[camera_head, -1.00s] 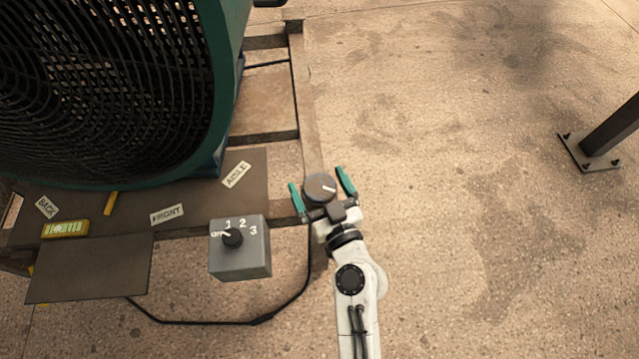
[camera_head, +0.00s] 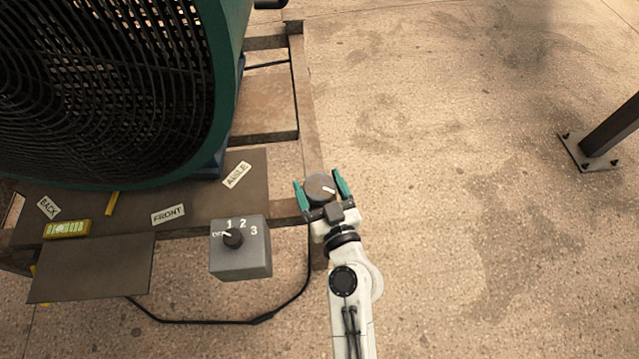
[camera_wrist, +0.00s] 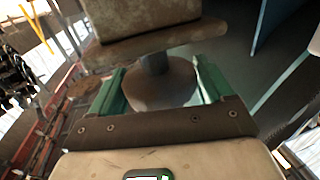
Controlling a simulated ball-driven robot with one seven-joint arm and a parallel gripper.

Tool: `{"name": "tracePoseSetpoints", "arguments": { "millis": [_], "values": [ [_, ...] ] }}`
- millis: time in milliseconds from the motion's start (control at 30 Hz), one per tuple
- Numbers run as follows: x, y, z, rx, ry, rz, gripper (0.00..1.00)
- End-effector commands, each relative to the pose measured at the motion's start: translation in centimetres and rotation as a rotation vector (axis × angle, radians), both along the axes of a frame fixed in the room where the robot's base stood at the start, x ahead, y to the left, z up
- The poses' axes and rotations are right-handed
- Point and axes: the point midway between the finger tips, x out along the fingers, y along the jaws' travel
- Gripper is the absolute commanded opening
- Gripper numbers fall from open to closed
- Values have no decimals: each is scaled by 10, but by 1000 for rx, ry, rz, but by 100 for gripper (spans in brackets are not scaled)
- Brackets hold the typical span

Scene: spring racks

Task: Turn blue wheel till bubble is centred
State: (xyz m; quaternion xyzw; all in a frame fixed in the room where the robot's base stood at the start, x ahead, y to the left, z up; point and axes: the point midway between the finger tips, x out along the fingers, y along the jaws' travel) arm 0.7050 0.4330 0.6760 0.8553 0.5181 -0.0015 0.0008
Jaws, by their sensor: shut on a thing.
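A round dark grey wheel (camera_head: 319,186) with a white pointer mark sits at the pallet's front right corner. It looks grey rather than blue in the head view. My gripper (camera_head: 318,178) has its two green fingers on opposite sides of the wheel and is shut on it. In the wrist view the wheel (camera_wrist: 158,88) shows between the fingers on a short stem. The white mark points right and slightly down in the head view. A yellow-green level (camera_head: 67,229) lies at the left; its pale bubble shows near the middle, but its exact offset is too small to tell.
A large green fan (camera_head: 215,110) stands on the pallet at upper left. A grey switch box (camera_head: 240,262) with a knob is left of my gripper, with a black cable (camera_head: 215,321) below. A dark post (camera_head: 615,130) stands far right. The floor to the right is clear.

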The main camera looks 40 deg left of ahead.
Motion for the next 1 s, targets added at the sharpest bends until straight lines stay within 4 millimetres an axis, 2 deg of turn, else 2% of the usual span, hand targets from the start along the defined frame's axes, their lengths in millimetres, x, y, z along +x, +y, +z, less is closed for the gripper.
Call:
{"name": "tracePoseSetpoints", "arguments": {
  "millis": [133, 200, 500, 1000],
  "values": [
    [0, 0, 2, -2, 5, -57, 49],
    [0, 0, 4, -1, 5, -92, 45],
    [0, 3, 12, 2, 2, -267, 45],
    [0, 4, 7, 13, -7, -551, 45]
  ]
}}
